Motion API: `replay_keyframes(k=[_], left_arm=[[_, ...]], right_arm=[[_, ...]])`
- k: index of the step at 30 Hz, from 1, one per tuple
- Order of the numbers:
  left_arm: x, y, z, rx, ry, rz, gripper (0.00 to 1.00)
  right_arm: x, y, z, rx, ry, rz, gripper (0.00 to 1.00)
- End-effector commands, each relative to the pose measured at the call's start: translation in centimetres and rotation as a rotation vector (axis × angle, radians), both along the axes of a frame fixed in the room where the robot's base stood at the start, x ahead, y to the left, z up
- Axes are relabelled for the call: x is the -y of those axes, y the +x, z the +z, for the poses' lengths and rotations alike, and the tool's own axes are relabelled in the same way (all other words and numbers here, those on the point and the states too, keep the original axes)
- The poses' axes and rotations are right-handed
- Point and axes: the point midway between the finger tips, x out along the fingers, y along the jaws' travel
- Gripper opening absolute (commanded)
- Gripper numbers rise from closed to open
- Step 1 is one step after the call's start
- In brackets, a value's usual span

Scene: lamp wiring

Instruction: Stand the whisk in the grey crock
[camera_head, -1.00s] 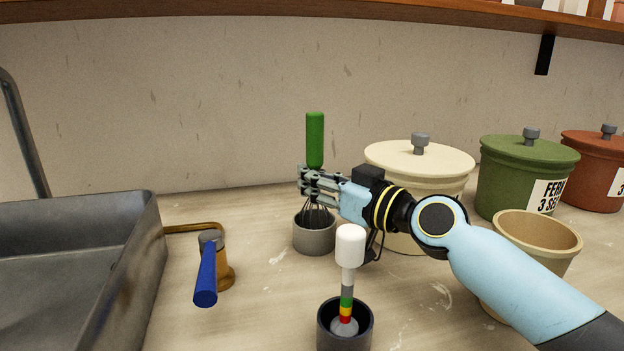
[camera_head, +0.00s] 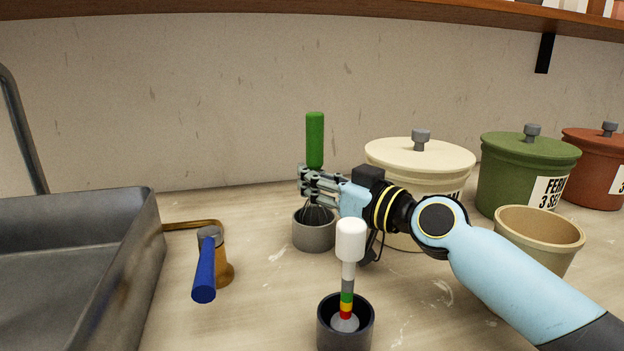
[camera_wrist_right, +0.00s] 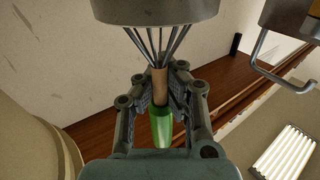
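The whisk (camera_head: 315,140) has a green handle and a wooden neck, and is upright with the handle up. Its wires go down into the mouth of the small grey crock (camera_head: 314,235). My right gripper (camera_head: 310,185) comes from the right and is shut on the whisk just below the green handle, above the crock's rim. In the right wrist view, the whisk (camera_wrist_right: 161,125) lies between the two fingers (camera_wrist_right: 160,95), and the crock (camera_wrist_right: 155,10) is at the top edge. The lower wires are hidden inside the crock. My left gripper is not in view.
A dark cup (camera_head: 345,330) holding a white-topped tool (camera_head: 350,240) stands in front. A cream pot (camera_head: 405,158) is close behind my right arm; a tan pot (camera_head: 540,240) and green pot (camera_head: 528,165) stand right.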

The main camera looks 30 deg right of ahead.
Motion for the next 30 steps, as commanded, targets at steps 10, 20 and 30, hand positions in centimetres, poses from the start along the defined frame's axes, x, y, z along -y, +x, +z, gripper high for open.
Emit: replay_keyframes(k=[10, 20, 30], left_arm=[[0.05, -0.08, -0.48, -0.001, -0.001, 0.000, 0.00], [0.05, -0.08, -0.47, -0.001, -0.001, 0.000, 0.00], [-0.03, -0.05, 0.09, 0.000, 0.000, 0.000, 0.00]], right_arm=[[0.00, 0.01, -0.36, 0.001, 0.000, 0.000, 0.10], [0.00, 0.00, -0.38, 0.000, 0.000, 0.000, 0.33], [0.00, 0.00, 0.12, 0.000, 0.001, 0.000, 0.33]])
